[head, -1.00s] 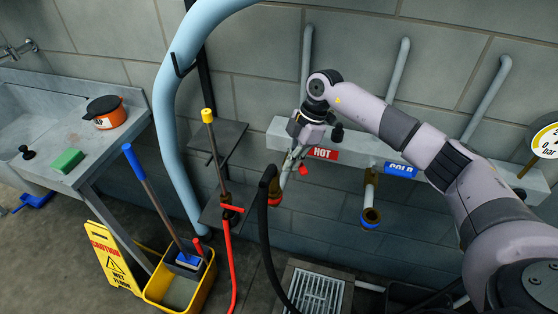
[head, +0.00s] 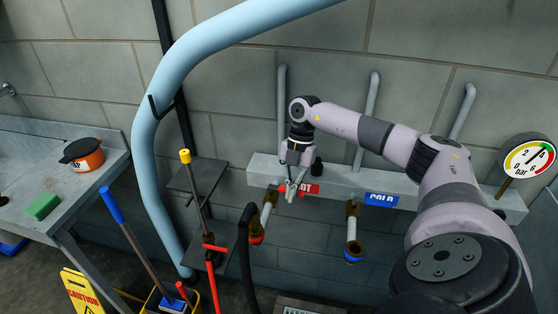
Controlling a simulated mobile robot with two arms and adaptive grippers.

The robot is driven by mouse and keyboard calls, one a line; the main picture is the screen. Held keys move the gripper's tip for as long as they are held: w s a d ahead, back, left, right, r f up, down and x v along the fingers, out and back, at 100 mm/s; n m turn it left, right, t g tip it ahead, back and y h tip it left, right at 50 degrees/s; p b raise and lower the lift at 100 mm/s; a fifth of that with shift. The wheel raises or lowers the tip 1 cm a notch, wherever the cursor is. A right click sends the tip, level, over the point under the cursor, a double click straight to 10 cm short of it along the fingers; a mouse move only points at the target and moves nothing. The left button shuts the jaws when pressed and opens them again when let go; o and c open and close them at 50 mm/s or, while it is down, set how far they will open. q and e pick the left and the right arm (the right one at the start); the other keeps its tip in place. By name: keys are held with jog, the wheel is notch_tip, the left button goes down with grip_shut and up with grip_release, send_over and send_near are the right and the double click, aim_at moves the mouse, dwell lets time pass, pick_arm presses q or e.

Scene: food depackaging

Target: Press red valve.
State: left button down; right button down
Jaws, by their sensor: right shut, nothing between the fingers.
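My right gripper (head: 290,190) is shut and empty. It points down in front of the left part of the red HOT sign (head: 309,189), covering some of its letters. The hot outlet pipe (head: 267,214) comes down just left of the fingers and ends in a red-ringed nozzle (head: 256,239). A little red shows around the fingertips, but the red valve itself is mostly hidden there. I cannot tell whether the fingers touch it. My left gripper is not in view.
The blue COLD sign (head: 381,199) and the cold outlet (head: 352,233) are to the right. A pressure gauge (head: 528,159) stands at the far right. A thick blue pipe (head: 146,140) and a yellow-topped pole (head: 193,190) are left.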

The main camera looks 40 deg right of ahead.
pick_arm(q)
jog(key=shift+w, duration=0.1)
pick_arm(e)
jog(key=shift+d, duration=0.3)
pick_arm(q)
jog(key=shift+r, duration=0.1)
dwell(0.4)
